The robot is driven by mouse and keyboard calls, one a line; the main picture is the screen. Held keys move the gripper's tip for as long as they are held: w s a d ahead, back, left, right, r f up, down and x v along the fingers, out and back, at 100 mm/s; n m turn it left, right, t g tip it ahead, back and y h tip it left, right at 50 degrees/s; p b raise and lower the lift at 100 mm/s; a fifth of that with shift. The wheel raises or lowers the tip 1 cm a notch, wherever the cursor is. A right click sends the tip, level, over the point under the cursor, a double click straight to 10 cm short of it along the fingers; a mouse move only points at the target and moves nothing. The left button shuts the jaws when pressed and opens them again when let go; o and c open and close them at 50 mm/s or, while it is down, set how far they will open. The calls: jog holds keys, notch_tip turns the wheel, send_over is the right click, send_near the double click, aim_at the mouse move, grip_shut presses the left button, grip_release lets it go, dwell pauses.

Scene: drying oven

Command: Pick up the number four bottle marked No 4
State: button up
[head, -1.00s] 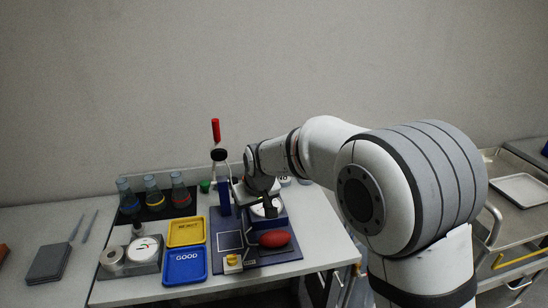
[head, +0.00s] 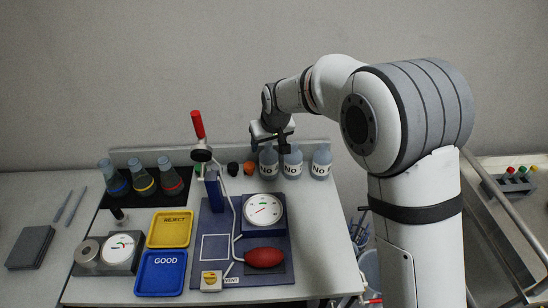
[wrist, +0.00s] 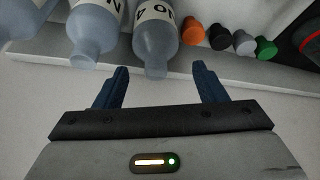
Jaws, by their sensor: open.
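Three clear blue-grey bottles with white labels stand in a row at the back of the bench. The leftmost in the head view (head: 268,163) is the one beside the orange cap; in the wrist view this bottle (wrist: 156,40) shows a label that seems to read No 4. The middle bottle (head: 292,164) and the right bottle (head: 321,165) have labels only partly legible. My gripper (head: 273,147) is open and empty at the leftmost bottle's top, partly covering it. In the wrist view the bottle's neck lies just beyond and between my fingers (wrist: 159,75).
Orange, black and green caps (wrist: 193,33) stand close beside the bottle. A red-handled stand (head: 198,125), round gauge (head: 264,211) and red bulb (head: 265,257) are in front and left. Yellow (head: 170,229) and blue (head: 160,273) trays lie further left. A low back ledge (head: 225,150) runs behind.

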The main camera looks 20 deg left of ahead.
aim_at(268, 151)
jog(key=x, duration=0.2)
jog(key=p+x, duration=0.1)
jog(key=x, duration=0.3)
jog(key=shift+w+d, duration=0.1)
jog(key=shift+d, duration=0.2)
jog(key=shift+c, duration=0.3)
jog(key=c, duration=0.7)
